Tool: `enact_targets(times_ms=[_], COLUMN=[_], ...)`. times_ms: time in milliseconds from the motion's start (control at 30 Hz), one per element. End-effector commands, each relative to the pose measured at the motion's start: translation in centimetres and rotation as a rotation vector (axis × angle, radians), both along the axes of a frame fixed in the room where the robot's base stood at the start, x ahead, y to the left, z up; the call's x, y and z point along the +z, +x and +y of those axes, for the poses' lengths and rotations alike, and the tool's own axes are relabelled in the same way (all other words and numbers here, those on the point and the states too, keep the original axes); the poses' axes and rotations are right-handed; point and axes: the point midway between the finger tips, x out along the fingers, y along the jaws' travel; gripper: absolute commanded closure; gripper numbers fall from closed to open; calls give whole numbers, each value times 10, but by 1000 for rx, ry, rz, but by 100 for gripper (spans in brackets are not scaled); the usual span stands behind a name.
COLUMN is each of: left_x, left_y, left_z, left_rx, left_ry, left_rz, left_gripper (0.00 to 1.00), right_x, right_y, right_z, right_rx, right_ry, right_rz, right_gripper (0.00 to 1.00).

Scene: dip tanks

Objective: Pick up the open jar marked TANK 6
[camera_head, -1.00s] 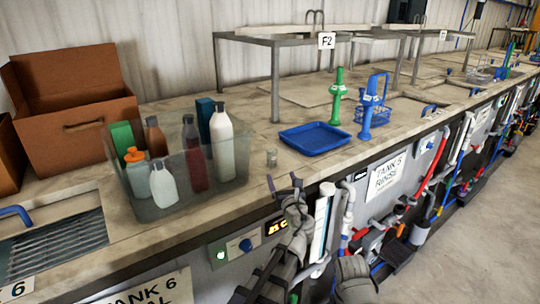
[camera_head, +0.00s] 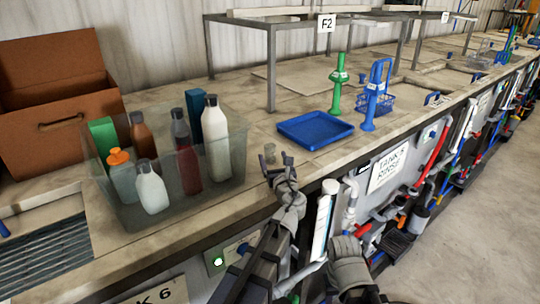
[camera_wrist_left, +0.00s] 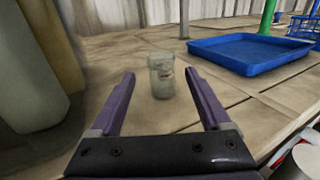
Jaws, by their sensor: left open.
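A small clear glass jar (camera_head: 270,153) stands upright on the bench top, just right of the clear plastic bin. It looks open-topped, and I cannot read its marking. In the left wrist view the jar (camera_wrist_left: 161,76) stands between and a little beyond the fingertips. My left gripper (camera_head: 278,172) is open and empty, over the bench's front edge, close to the jar and not visibly touching it.
The clear bin (camera_head: 118,203) with several bottles stands close on the left. A blue tray (camera_head: 314,130) lies to the right, with a green stand (camera_head: 337,88) and a blue rack (camera_head: 377,98) beyond. A metal frame (camera_head: 270,70) stands behind. Bare bench surrounds the jar.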

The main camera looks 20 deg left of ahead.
Motion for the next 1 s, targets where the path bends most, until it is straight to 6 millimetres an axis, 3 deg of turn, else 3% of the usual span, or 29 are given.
enact_targets(times_ms=[267, 600, 867, 1000], left_x=[1, 4, 4, 4], left_y=[12, 52, 53, 53], left_z=[6, 25, 27, 27], left_rx=[1, 1, 0, 0], left_ry=[0, 0, 0, 0], left_rz=[0, 0, 0, 0], left_gripper=[19, 19, 19, 35], right_x=[1, 4, 4, 4], right_y=[0, 0, 0, 0], right_z=[0, 0, 0, 0], right_rx=[0, 0, 0, 0], right_ry=[0, 0, 0, 0], right_rz=[0, 0, 0, 0], right_gripper=[50, 50, 50, 50])
